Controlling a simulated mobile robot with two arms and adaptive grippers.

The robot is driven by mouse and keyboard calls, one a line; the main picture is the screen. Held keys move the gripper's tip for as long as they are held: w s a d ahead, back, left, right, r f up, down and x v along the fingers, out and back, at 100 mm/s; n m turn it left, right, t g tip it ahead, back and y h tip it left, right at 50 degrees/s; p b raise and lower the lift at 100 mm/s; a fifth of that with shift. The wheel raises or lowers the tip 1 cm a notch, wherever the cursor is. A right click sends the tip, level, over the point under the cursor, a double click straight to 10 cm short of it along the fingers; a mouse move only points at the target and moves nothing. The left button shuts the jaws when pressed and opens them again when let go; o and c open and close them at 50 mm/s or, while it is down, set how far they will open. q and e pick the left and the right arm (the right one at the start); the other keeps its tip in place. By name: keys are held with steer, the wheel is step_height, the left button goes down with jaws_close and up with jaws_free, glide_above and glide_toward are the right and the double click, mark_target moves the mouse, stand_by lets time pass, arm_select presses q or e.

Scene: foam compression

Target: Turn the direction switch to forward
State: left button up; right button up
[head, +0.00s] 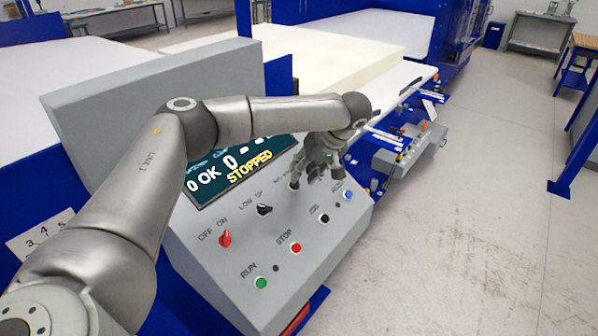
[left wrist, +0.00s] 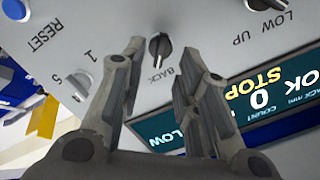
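The direction switch is a black knob (left wrist: 159,47) on the grey panel with the word BACK printed beside it, seen in the left wrist view. Its other label is hidden. My left gripper (left wrist: 163,54) is open, with one finger on each side of the knob in that view; I see no clear contact. In the head view my left gripper (head: 322,170) hangs over the upper right of the sloped panel and covers part of that area. My right gripper is not in view.
The panel (head: 330,228) also bears a LOW/UP switch (head: 264,209), a red OFF/ON switch (head: 225,238), a red STOP button (head: 296,247), a green RUN button (head: 262,282) and a blue button (head: 348,195). The display (head: 250,167) reads STOPPED. Open floor lies to the right.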

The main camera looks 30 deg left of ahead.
arm_select(q)
steer(key=p+x, duration=0.1)
steer(key=x, duration=0.1)
steer(key=shift+a+f, duration=0.4)
steer(key=shift+f, duration=0.45)
jaws_close()
